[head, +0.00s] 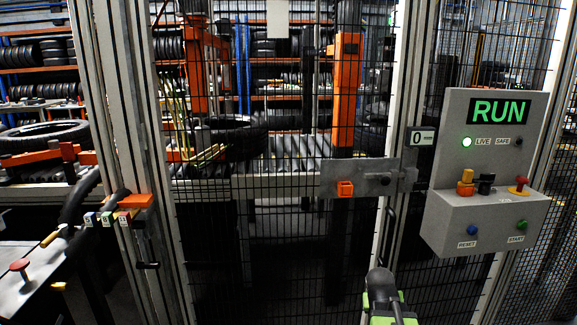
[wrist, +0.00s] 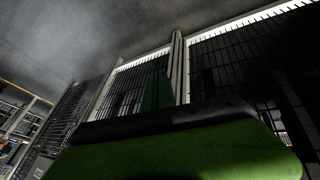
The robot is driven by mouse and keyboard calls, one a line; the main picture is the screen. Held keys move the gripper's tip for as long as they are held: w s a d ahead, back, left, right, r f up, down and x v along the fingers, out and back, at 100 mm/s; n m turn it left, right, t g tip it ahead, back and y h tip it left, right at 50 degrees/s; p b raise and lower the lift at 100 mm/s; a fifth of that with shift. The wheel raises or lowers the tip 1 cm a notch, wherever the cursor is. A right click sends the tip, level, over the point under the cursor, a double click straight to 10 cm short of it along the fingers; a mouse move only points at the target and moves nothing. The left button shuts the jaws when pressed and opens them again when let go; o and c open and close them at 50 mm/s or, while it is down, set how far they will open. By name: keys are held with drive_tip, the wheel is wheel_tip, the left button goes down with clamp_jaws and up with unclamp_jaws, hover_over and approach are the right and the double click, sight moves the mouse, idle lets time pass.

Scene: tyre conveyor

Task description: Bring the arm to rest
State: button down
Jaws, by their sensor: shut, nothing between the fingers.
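My arm (head: 385,302), green and dark grey, shows at the bottom of the head view, right of centre, in front of the mesh fence. It holds nothing that I can see. In the wrist view a wide green part of mine with a black edge fills the lower middle. My gripper (wrist: 158,95) shows just above it as a narrow dark green shape, shut and empty. The wrist camera faces up towards a grey ceiling and tall mesh panels. The gripper's fingertips are not clear in the head view.
A mesh gate with an orange latch (head: 345,188) stands ahead. Behind it, a tyre (head: 228,135) lies on a roller conveyor (head: 290,155). A control box (head: 485,215) at right reads RUN, with its green LIVE lamp lit. A bench (head: 35,285) stands at lower left.

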drive_tip(key=s+a+f+n+g+y+p, duration=0.15)
drive_tip(key=s+a, duration=0.25)
drive_tip(key=a, duration=0.6)
drive_tip(key=s+a+n+g+y, duration=0.2)
drive_tip(key=s+a+g+y, duration=0.1)
drive_tip(key=a, duration=0.7)
wheel_tip(320, 180, up, 20)
drive_tip(key=p, duration=1.9)
drive_tip(key=shift+d+f+t+h, duration=0.15)
drive_tip(key=shift+d+t+h, duration=0.1)
drive_tip(key=shift+t+h, duration=0.1)
drive_tip(key=shift+m, duration=0.25)
